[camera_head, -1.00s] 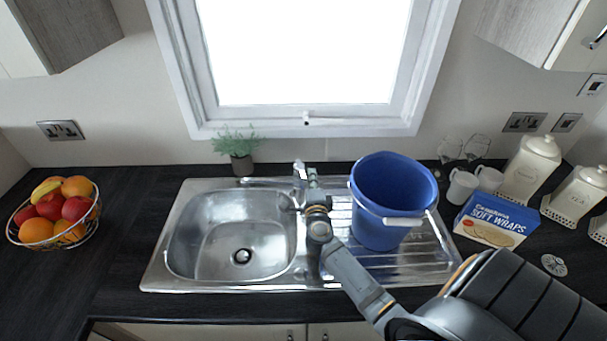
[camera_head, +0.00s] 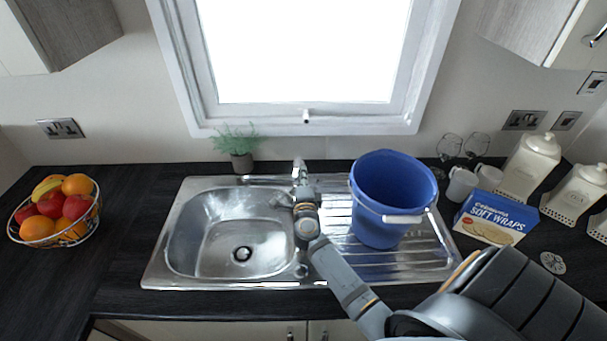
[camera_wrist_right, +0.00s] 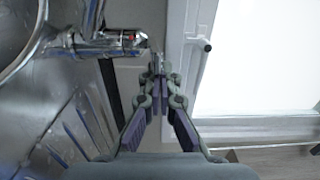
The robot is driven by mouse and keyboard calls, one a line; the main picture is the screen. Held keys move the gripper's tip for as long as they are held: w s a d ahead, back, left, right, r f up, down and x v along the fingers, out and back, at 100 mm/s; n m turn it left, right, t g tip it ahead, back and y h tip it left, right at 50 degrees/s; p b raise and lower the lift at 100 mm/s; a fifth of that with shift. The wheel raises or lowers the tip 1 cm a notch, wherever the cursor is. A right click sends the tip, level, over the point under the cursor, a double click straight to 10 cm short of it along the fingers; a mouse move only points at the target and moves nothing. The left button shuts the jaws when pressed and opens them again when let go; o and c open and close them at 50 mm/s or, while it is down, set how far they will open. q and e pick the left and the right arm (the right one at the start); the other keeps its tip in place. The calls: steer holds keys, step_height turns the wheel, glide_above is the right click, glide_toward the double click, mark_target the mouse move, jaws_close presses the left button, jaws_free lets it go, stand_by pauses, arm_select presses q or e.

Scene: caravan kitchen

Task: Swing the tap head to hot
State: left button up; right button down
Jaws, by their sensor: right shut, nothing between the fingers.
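The chrome tap (camera_head: 299,168) stands at the back edge of the sink, between bowl and drainer. Its spout (camera_head: 282,200) reaches left over the bowl. In the right wrist view the tap (camera_wrist_right: 92,46) lies across the upper left, with a small red mark on its end. My right gripper (camera_head: 304,184) is at the tap, partly covering it in the head view. In the wrist view its fingertips (camera_wrist_right: 158,68) are together and empty, close beside the tap's marked end; I cannot tell whether they touch it. My left gripper is not in view.
A blue bucket (camera_head: 376,230) stands on the drainer, right of my arm. The sink bowl (camera_head: 215,240) is empty. A potted plant (camera_head: 240,160) stands behind it. A wraps box (camera_head: 495,218), mugs and canisters are at the right; a fruit bowl (camera_head: 72,240) is at the left.

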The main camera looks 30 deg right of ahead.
steer(key=shift+w+a+m+h, duration=0.1)
steer(key=shift+a+m+h, duration=0.2)
steer(key=shift+h, duration=0.1)
steer(key=shift+w+a+m+g+h+p, duration=0.15)
steer(key=shift+w+a+g+h+p, duration=0.1)
steer(key=shift+w+a, duration=0.4)
steer(key=shift+w+a+m+g+h+p, duration=0.15)
steer(key=shift+w+a+g+p, duration=0.2)
steer(key=shift+a, duration=0.35)
